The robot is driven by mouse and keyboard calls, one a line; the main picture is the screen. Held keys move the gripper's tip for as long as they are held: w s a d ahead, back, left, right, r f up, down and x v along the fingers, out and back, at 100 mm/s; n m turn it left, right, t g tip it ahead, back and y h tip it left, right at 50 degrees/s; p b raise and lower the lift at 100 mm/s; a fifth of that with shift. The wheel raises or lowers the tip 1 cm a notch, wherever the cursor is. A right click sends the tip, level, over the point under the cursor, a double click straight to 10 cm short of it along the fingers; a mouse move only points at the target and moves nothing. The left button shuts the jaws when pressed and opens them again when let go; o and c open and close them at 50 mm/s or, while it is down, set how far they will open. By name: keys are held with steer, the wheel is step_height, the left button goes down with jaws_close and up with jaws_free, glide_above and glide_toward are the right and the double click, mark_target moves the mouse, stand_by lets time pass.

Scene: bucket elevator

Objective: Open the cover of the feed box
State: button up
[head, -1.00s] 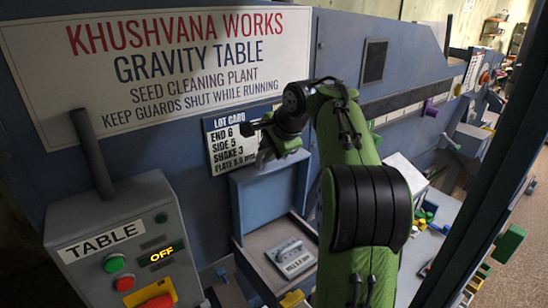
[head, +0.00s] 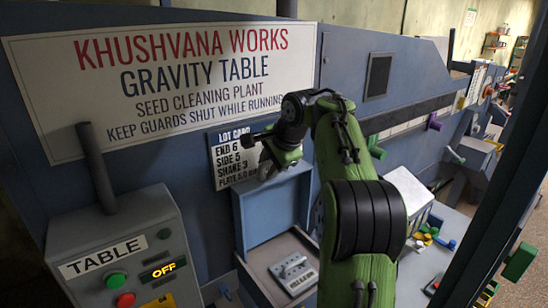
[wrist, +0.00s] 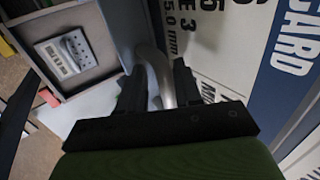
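The feed box (head: 262,281) is a blue-grey open-topped box below the lot card in the head view. Its cover (head: 274,212) stands raised, roughly upright, at the back of the box. A grey plate with a raised grip (head: 294,273) lies inside; it also shows in the wrist view (wrist: 62,55). My gripper (head: 268,160) is at the top of the cover, in front of the lot card. In the wrist view, the dark fingers of my gripper (wrist: 160,88) lie on either side of a curved grey handle (wrist: 152,62) and appear closed on it. The fingertip contact is partly hidden.
The lot card (head: 232,160) hangs just behind my gripper. A control box (head: 120,250) reading OFF, with a grey post, stands at left. A white box (head: 408,192) and small colored parts (head: 430,235) lie right of my arm. A dark frame post crosses the right side.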

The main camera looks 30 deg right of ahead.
steer(key=v, duration=1.5)
steer(key=shift+s+r, duration=0.2)
steer(key=shift+r, duration=0.1)
steer(key=s+a+f+n+g+b, duration=0.15)
steer(key=a+f+n, duration=0.3)
steer(key=a, duration=0.45)
steer(key=s+a+f+n+b, duration=0.1)
steer(key=a+f+n+b, duration=0.3)
steer(key=a, duration=0.4)
steer(key=s+a+f+n+b, duration=0.1)
steer(key=s+f+n, duration=0.3)
steer(key=s+f, duration=0.5)
steer(key=s+a+f+n+b, duration=0.1)
steer(key=s+f+n+b, duration=0.1)
steer(key=s+f+n, duration=0.3)
steer(key=s+f, duration=0.4)
steer(key=f, duration=0.5)
steer(key=shift+s+a, duration=0.25)
steer(key=shift+s, duration=0.05)
